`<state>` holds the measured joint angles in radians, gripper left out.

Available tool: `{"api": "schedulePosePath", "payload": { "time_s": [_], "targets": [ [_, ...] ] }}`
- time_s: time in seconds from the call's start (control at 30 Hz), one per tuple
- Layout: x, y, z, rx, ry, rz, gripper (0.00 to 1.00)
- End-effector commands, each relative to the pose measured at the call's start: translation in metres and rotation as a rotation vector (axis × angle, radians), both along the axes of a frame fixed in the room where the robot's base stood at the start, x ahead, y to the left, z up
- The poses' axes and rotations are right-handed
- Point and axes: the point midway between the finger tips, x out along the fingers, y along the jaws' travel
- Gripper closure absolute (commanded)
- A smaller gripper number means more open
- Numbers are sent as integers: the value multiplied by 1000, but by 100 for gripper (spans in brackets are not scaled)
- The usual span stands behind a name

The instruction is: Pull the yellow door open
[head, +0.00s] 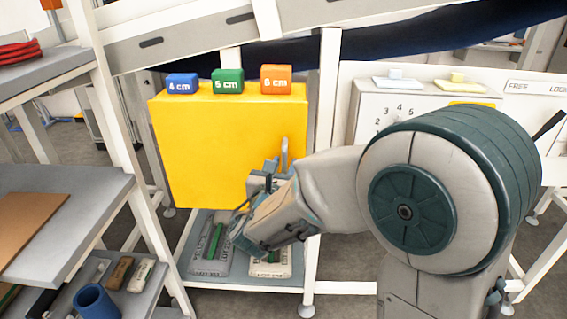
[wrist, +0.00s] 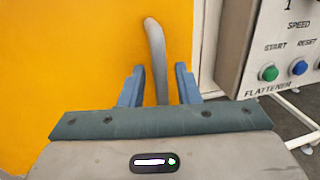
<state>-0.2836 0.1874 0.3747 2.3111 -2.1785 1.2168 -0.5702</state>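The yellow door (head: 215,145) is the front of a cabinet and looks shut in the head view; it also fills the left of the wrist view (wrist: 80,60). Its grey upright handle (head: 284,150) is near the door's right edge. In the wrist view the handle (wrist: 155,50) rises between my two blue fingers. My gripper (head: 272,178) is at the handle's lower part, and in the wrist view my gripper (wrist: 159,85) is open, with a gap on both sides of the handle. The handle's lower end is hidden behind the gripper body.
Blue (head: 182,84), green (head: 228,81) and orange (head: 276,80) blocks sit on top of the cabinet. Bags lie on the shelf (head: 190,275) below the door. A control panel (wrist: 285,50) with buttons stands close on the right. Grey shelving (head: 70,200) stands at the left.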

Motion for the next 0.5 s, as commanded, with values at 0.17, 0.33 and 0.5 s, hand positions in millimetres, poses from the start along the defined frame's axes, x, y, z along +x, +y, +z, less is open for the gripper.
{"api": "schedulePosePath", "payload": {
  "time_s": [0.17,0.33,0.5],
  "targets": [
    [7,-2,0,1,-1,-1,71],
    [7,-2,0,1,-1,-1,71],
    [7,-2,0,1,-1,-1,100]
  ]
}}
